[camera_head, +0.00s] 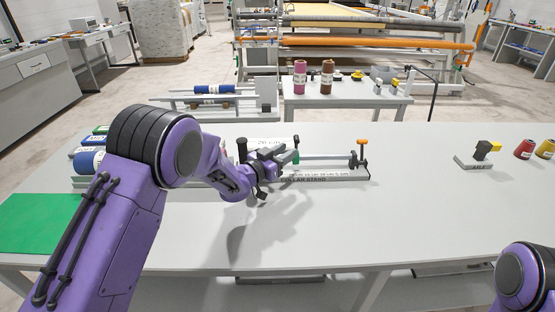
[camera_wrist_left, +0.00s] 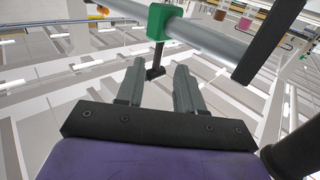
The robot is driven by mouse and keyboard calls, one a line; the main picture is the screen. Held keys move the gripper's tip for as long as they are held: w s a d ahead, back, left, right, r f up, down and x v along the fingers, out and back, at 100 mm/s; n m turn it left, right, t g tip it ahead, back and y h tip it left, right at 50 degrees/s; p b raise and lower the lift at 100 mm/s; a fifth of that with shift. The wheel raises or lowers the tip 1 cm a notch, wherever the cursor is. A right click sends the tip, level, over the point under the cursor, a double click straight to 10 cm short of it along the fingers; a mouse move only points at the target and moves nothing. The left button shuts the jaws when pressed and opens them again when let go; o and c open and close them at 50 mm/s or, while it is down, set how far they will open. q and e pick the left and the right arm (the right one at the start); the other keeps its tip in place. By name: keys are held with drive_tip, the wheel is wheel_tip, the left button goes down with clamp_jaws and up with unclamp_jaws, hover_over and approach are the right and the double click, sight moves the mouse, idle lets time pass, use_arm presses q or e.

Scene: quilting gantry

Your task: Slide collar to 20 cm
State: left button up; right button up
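The collar stand (camera_head: 304,180) lies on the white table with a grey horizontal rod (camera_head: 325,157). The green collar (camera_wrist_left: 165,22) sits around the rod, and a dark stem with a small foot (camera_wrist_left: 155,72) hangs from it. In the head view the collar (camera_head: 296,142) is partly hidden by my left gripper. My left gripper (camera_head: 288,156) is at the collar; in the wrist view its fingers (camera_wrist_left: 160,68) are apart, with the stem's foot showing between the tips. I cannot tell whether they touch it. My right gripper is not in view.
An orange-topped black post (camera_head: 362,147) stands at the rod's right end, and a black post (camera_head: 242,148) at its left. A sign reading 20 cm (camera_head: 268,141) is behind. Rolls (camera_head: 88,161) lie left; a small block stand (camera_head: 478,163) and spools (camera_head: 524,149) stand right.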

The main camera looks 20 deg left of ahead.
use_arm(q)
drive_tip(key=shift+v, duration=1.95)
